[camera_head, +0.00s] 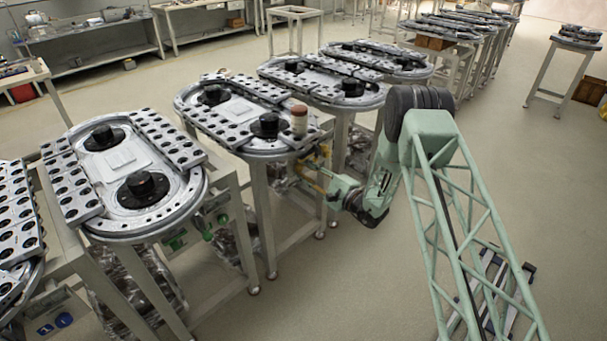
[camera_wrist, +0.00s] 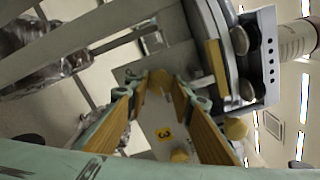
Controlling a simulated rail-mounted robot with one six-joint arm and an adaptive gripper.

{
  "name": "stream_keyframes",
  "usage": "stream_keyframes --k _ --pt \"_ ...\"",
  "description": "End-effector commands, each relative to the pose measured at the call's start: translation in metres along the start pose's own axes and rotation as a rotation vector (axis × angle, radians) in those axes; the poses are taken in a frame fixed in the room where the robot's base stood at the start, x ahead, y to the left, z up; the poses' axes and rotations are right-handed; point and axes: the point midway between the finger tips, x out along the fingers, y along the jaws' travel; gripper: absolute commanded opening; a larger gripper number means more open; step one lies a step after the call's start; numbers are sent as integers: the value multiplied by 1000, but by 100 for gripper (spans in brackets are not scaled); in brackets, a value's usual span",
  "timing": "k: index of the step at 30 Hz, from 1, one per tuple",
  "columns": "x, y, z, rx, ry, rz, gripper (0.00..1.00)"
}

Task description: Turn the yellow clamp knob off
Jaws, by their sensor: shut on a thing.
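A yellow clamp knob (camera_wrist: 160,82) shows between my fingertips in the wrist view, in front of a grey panel with a yellow label (camera_wrist: 165,133) marked 3. My gripper (camera_wrist: 157,92) has long orange-brown finger pads and is shut on this knob. The fingers hide part of it, so its turned position cannot be told. In the head view my gripper (camera_head: 322,183) reaches to the right-hand end of the middle ring track (camera_head: 258,144), below its top. The knob itself is too small to make out there.
Two more yellow knobs, one right (camera_wrist: 236,128) and one low (camera_wrist: 180,156), are close to my fingers. Other ring tracks (camera_head: 141,203) stand on both sides. The floor (camera_head: 340,290) in front is clear.

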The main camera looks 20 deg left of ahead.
Motion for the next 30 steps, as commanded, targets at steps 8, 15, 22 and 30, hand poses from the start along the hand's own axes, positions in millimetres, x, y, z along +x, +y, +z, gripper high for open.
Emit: stream_keyframes --k 8,15,22,30 --pt "0 0 0 -59 -1 0 12" --pt "0 -1 1 -64 -1 0 12" --pt "0 -1 0 -63 -1 0 30" --pt "0 0 0 -62 0 0 36"
